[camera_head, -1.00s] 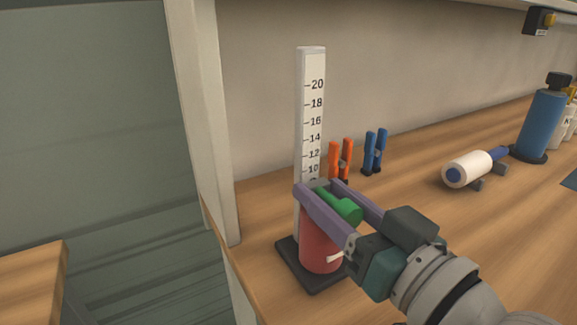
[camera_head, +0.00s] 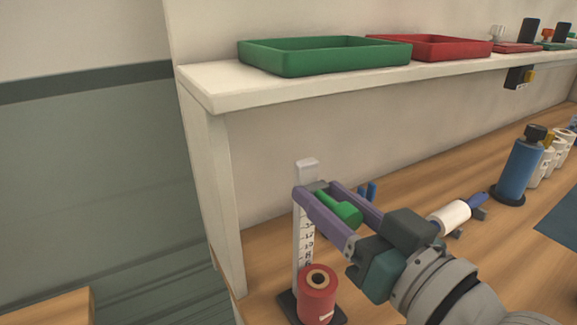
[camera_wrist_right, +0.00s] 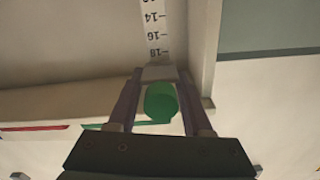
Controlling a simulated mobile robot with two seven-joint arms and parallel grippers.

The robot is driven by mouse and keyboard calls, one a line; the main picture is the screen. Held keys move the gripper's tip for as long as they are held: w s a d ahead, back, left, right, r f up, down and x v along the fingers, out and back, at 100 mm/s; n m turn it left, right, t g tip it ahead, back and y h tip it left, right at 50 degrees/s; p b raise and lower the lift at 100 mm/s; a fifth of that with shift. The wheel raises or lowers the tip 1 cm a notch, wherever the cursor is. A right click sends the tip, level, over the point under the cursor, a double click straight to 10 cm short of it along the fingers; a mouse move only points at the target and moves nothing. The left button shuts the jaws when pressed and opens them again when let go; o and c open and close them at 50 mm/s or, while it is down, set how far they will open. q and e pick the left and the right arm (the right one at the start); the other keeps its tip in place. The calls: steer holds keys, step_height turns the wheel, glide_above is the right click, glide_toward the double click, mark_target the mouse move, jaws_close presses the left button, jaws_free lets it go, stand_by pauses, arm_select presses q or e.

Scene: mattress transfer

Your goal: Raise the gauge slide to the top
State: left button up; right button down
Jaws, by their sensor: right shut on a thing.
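The gauge is a white upright post (camera_head: 308,165) with a black number scale, standing on a dark base (camera_head: 288,304). Its grey slide (camera_head: 317,185) with a green knob (camera_head: 340,211) is high on the post, a little below the top. It also shows in the right wrist view, where the slide (camera_wrist_right: 158,72) is close to the 18 mark and the green knob (camera_wrist_right: 161,102) lies between the fingers. My right gripper (camera_head: 316,189) is shut on the slide, one finger on each side. My left gripper is not in view.
A red hollow cylinder (camera_head: 317,299) stands on the gauge's base. A shelf (camera_head: 225,90) with a green tray (camera_head: 325,58) and a red tray (camera_head: 430,48) runs above and behind the gauge.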

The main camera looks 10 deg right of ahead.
mark_target(353, 219)
steer(key=shift+a+r, duration=0.1)
steer(key=shift+r, duration=0.25)
steer(key=c, duration=0.5)
jaws_free()
steer(key=shift+f, duration=0.1)
steer(key=v, duration=1)
steer(key=shift+f, duration=0.1)
